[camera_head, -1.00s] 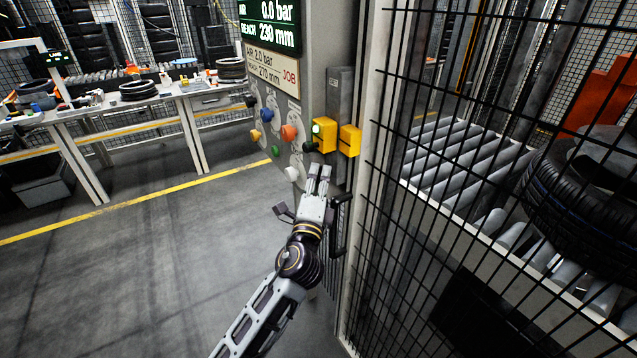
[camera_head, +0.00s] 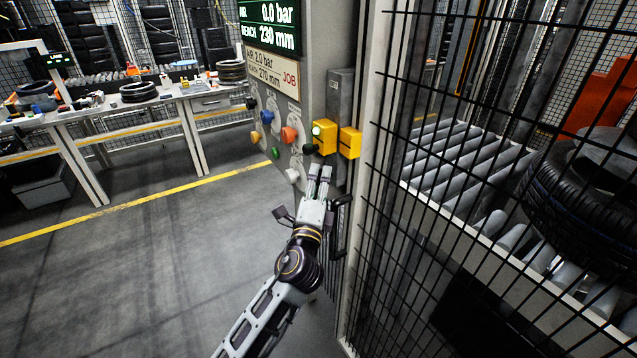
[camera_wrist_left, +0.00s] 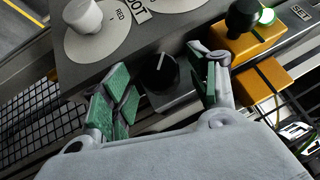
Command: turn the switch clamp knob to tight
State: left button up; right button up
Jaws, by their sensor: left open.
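A black knob (camera_wrist_left: 160,73) with a white pointer line sits on a small grey box (camera_wrist_left: 178,104) below the panel in the left wrist view. I take it for the clamp knob, though I cannot read a label for it. My left gripper (camera_head: 319,168) points up at the lower edge of the panel in the head view, and its fingers hide that knob there. In the left wrist view the left gripper (camera_wrist_left: 158,88) is open, with its green-padded fingers on either side of the knob and gaps visible between them. My right gripper is not in view.
The panel carries a white knob (camera_wrist_left: 83,16) and an orange-red knob (camera_head: 289,134). A yellow box (camera_head: 325,137) with a green light and a black knob is close above the gripper. A mesh fence (camera_head: 470,190) stands to the right. Open floor (camera_head: 150,260) lies left.

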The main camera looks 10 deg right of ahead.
pick_arm(q)
jog(key=v, duration=0.7)
dwell(0.3)
dwell(0.3)
notch_tip(320, 180, up, 15)
jog(key=s+d+m+h+p, duration=0.15)
jog(key=m+h+p, duration=0.25)
jog(key=p, duration=0.7)
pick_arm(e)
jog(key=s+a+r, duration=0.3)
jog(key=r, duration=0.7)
pick_arm(q)
jog(key=s+a+f+n+g+y+p, duration=0.1)
jog(key=s+f+n+g+y, duration=0.1)
jog(key=f+n+y, duration=0.1)
jog(key=s+a+f+n+g+y+p, duration=0.1)
jog(key=s+a+f+n+g+y, duration=0.1)
jog(key=f+n, duration=0.3)
jog(key=shift+s+a+f+n+g+y, duration=0.3)
jog(key=shift+f+g+y, duration=0.15)
jog(key=shift+g, duration=0.15)
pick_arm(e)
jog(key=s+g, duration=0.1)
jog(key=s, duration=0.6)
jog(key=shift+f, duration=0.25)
